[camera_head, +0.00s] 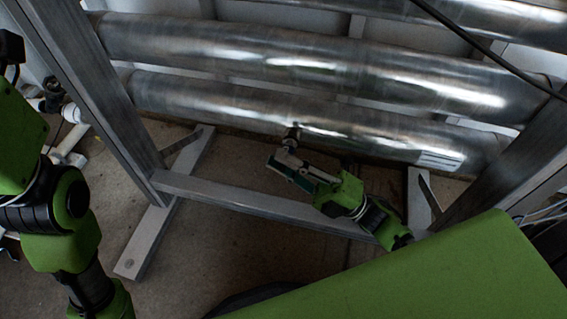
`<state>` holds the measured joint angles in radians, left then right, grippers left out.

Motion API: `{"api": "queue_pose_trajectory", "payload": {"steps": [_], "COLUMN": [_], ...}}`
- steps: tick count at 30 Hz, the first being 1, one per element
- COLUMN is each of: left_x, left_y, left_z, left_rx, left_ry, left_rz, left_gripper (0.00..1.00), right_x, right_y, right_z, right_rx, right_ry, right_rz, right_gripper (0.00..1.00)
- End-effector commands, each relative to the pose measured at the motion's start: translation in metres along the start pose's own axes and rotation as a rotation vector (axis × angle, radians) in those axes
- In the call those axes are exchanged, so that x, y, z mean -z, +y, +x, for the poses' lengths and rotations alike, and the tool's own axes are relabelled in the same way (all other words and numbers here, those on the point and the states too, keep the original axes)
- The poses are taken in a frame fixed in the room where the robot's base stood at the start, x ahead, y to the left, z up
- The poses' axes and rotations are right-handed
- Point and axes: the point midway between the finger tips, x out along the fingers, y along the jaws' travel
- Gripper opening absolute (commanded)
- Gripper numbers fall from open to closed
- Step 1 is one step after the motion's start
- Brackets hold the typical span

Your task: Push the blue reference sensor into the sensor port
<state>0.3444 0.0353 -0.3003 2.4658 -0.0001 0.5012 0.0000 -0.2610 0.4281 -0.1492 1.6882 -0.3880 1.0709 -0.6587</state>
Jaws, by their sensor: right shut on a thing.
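My right gripper (284,162) is just below the lower metal pipe (300,108), near the middle of the view. It is shut on a small part at its fingertips. A small dark and metallic fitting (291,134) stands out from the underside of this pipe, right at the fingertips. The view is too small to separate the held part from the fitting or to show how far one is in the other. No blue colour shows clearly on it. The hand hides part of the contact. My left arm is at the left edge; its gripper is not in view.
A second large pipe (320,65) runs above the lower one. A grey metal frame has a slanted post (85,85) at left, a low crossbar (245,200) and another post (510,165) at right. Black valve fittings (54,95) are at left. Bare floor (225,250) lies in front.

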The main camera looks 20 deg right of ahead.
Motion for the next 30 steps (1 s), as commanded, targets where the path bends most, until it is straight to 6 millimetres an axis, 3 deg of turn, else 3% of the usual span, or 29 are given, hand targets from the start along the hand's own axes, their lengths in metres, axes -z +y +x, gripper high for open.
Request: {"api": "queue_pose_trajectory", "payload": {"steps": [11,12,14,15,25,30], "left_x": [0.003,0.003,0.003,0.003,0.002,0.002], "left_y": [0.000,0.000,0.000,0.000,-0.001,-0.001], "left_z": [0.003,0.003,0.003,0.003,0.000,0.001], "left_rx": [-0.001,-0.001,-0.001,-0.001,0.006,0.003], "left_ry": [0.013,0.013,0.013,0.012,0.004,0.005], "left_rz": [0.001,0.001,0.001,0.001,0.000,0.000], "left_gripper": [0.56,0.56,0.56,0.56,0.56,0.56], "right_x": [-0.004,-0.004,-0.004,-0.004,-0.004,-0.004], "right_y": [0.001,0.001,0.001,0.001,0.000,-0.001], "right_z": [0.000,0.000,0.000,0.000,-0.002,-0.022], "right_rx": [-0.001,-0.001,-0.001,-0.001,0.001,0.004], "right_ry": [-0.003,-0.003,-0.002,-0.002,-0.002,-0.004], "right_rz": [-0.002,-0.002,-0.002,-0.002,-0.001,-0.001], "right_gripper": [0.00,0.17,0.33,0.34,0.34,0.34]}}
